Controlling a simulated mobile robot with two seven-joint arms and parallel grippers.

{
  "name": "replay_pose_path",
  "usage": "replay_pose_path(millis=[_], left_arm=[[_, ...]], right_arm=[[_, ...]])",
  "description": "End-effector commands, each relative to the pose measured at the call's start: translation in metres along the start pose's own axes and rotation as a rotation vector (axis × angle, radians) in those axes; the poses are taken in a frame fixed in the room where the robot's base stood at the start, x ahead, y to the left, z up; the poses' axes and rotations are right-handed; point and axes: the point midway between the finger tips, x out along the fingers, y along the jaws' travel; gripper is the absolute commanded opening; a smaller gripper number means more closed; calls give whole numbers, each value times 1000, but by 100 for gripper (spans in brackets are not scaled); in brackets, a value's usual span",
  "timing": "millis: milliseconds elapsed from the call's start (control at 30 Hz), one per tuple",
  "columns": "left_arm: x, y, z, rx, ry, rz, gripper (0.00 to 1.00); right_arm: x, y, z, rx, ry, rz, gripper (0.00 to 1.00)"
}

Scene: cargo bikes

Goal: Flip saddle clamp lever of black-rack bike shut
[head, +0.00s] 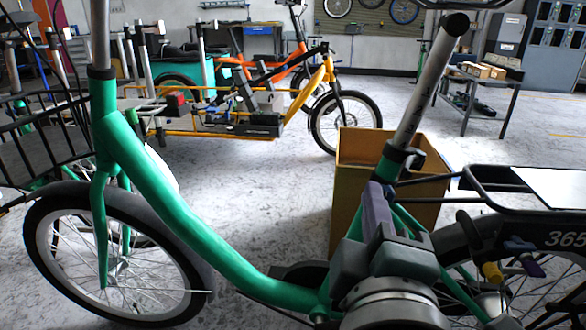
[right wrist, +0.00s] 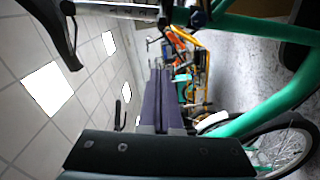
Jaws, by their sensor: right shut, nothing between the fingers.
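The green bike (head: 190,222) with a black rack (head: 480,182) stands across the front of the head view. Its silver seat post (head: 428,90) rises tilted into a black saddle clamp (head: 401,155) at the top of the frame tube. I cannot make out clearly how the clamp lever is set. My right gripper (head: 378,190) points up just below the clamp, its purple fingers together and empty. In the right wrist view the closed fingers (right wrist: 160,80) lie below the dark clamp parts near the top edge. Whether they touch the lever cannot be told. My left gripper is out of view.
A yellow-brown open box (head: 365,150) stands on the floor behind the seat tube. A yellow cargo bike (head: 320,90) and an orange one (head: 290,60) stand farther back.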

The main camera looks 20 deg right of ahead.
Motion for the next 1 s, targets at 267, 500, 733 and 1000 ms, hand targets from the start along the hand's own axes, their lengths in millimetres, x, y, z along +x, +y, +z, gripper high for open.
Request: replay_pose_path(millis=[267,500,733,1000], left_arm=[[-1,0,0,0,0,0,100],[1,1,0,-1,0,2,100],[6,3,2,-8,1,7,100],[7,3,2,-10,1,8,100]], right_arm=[[1,1,0,1,-1,0,0],[26,1,0,1,-2,3,0],[74,1,0,0,-2,3,0],[95,1,18,-3,-3,-3,0]])
